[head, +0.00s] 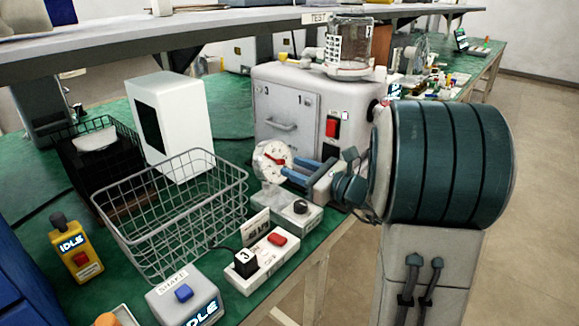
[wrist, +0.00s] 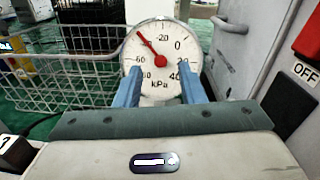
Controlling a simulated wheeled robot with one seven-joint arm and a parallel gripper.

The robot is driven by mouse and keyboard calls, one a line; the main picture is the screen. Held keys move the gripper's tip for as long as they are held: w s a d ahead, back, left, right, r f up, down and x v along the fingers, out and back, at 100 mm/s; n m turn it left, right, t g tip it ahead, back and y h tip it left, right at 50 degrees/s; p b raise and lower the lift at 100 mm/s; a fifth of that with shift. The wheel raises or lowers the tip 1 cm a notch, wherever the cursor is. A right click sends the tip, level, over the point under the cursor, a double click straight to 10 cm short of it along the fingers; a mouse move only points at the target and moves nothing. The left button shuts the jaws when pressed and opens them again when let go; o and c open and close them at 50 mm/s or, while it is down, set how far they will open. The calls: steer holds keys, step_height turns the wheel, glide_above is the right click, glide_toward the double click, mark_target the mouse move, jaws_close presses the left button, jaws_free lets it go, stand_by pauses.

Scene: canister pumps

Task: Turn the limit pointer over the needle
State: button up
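A round white gauge (wrist: 158,44) marked kPa faces my gripper in the wrist view. A red hand (wrist: 148,45) runs from its red hub to the upper left of the dial. I cannot make out a separate limit pointer and needle. In the head view the gauge (head: 263,171) stands in front of the pump cabinet (head: 283,120), and red shows on its face. My gripper (wrist: 160,74) is open, its two blue fingers apart and pointing at the lower part of the dial. Nothing is held between them. Touch with the gauge cannot be told. The fingers hide the dial's lower edges.
A wire basket (head: 170,212) stands left of the gauge. A small box with a black knob (head: 301,207) and a switch box with a red button (head: 277,239) sit below it. The cabinet's red OFF switch (wrist: 310,37) is close on the right in the wrist view.

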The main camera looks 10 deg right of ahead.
mark_target(281, 162)
steer(key=shift+x, duration=1.15)
jaws_close()
steer(key=shift+d+f+n+b, duration=0.15)
steer(key=shift+n+b, duration=0.15)
steer(key=shift+b, duration=0.3)
jaws_free()
